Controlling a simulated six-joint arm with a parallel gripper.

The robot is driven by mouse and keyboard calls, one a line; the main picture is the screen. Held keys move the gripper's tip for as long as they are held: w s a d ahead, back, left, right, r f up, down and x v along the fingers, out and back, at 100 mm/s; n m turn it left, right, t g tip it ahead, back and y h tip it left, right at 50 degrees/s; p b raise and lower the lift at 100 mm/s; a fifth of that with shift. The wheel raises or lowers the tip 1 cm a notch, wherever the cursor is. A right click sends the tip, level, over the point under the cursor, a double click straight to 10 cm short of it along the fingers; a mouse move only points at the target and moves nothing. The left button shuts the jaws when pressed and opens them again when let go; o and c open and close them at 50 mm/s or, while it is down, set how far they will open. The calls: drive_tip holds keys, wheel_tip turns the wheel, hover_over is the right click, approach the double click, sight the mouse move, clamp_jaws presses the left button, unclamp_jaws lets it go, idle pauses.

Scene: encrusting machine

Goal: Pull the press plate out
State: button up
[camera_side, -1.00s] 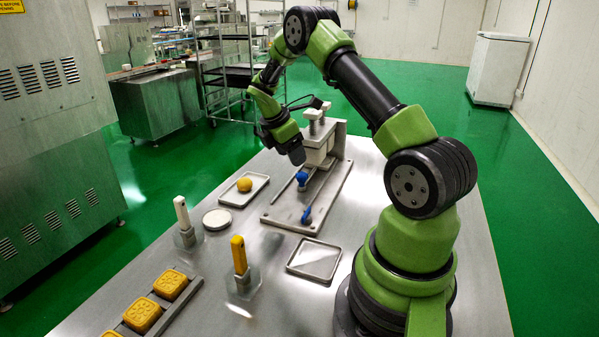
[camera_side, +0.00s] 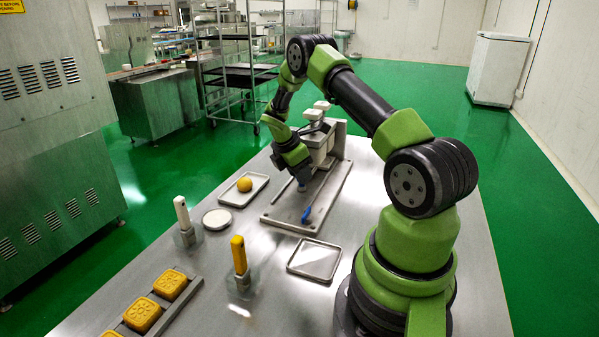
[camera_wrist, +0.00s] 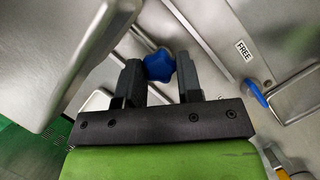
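The press machine has a flat metal base (camera_side: 330,203) and an upright housing (camera_side: 318,145). A blue star-shaped knob (camera_wrist: 159,65) sits in front of the housing, at the front of the press plate assembly. I cannot make out the plate's own outline. My gripper (camera_wrist: 161,78) points down at the knob, with one finger on each side of it. The fingers look apart, with a thin gap at the right finger. In the side view my gripper (camera_side: 303,184) hides most of the knob. A blue lever (camera_side: 306,214) stands nearer the front of the base, beside a FREE label (camera_wrist: 243,50).
White-handled (camera_side: 182,214) and yellow-handled (camera_side: 239,255) tools stand left. Yellow moulded cakes (camera_side: 142,315) fill a rack at front left.

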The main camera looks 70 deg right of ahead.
drive_tip(key=a, duration=2)
drive_tip(key=shift+a, duration=0.25)
clamp_jaws()
drive_tip(key=o, duration=1.1)
unclamp_jaws()
drive_tip(key=v, duration=1)
drive_tip(key=shift+s, duration=0.1)
drive_tip(key=shift+r, duration=0.1)
drive_tip(key=s+a+r+m+t+y, duration=0.2)
drive_tip(key=s+r+m+t, duration=0.1)
drive_tip(key=s+r+m, duration=0.2)
drive_tip(key=s+a+r+m+t+y, duration=0.2)
drive_tip(key=s+a+r+m+t, duration=0.1)
drive_tip(key=s+r+m, duration=0.1)
drive_tip(key=s+a+r+m+t+y, duration=0.1)
drive_tip(key=s+r+m+t, duration=0.3)
drive_tip(key=r, duration=0.4)
drive_tip(key=shift+s+a+m+y, duration=0.4)
drive_tip(key=shift+s+a+m, duration=0.35)
drive_tip(key=shift+s+m, duration=0.2)
